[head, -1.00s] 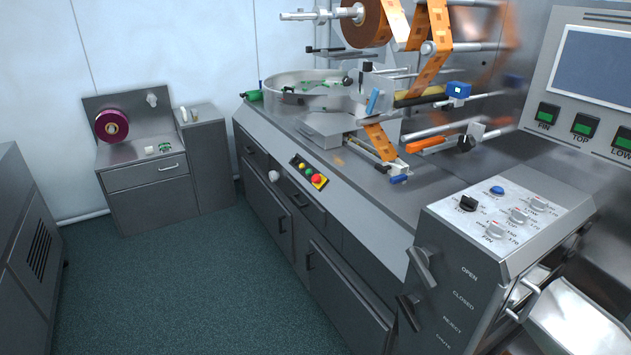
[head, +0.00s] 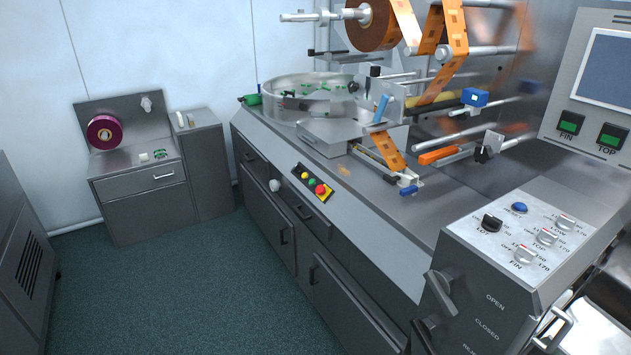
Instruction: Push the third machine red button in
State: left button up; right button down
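A red button (head: 320,189) sits on a small yellow-ended button panel on the sloped front edge of the long grey machine (head: 385,250). Beside it on the same panel are a green button (head: 312,182) and a yellow button (head: 304,175). I cannot tell from this view whether the red button is in or out. Neither of my grippers is in view.
A control box (head: 470,262) with knobs and a blue button (head: 519,207) stands at the right. A small cabinet with a purple roll (head: 104,131) is at the back left. A grey vented cabinet (head: 22,250) is at the left edge. Dark green floor (head: 190,290) between is clear.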

aim_at(321, 189)
jog(key=i+j+z, duration=0.1)
jog(key=i+j, duration=0.35)
jog(key=i, duration=0.25)
jog(key=i+j, duration=0.5)
jog(key=i, duration=0.2)
jog(key=i+j+z, duration=0.15)
jog(key=i+j, duration=0.35)
jog(key=i, duration=0.2)
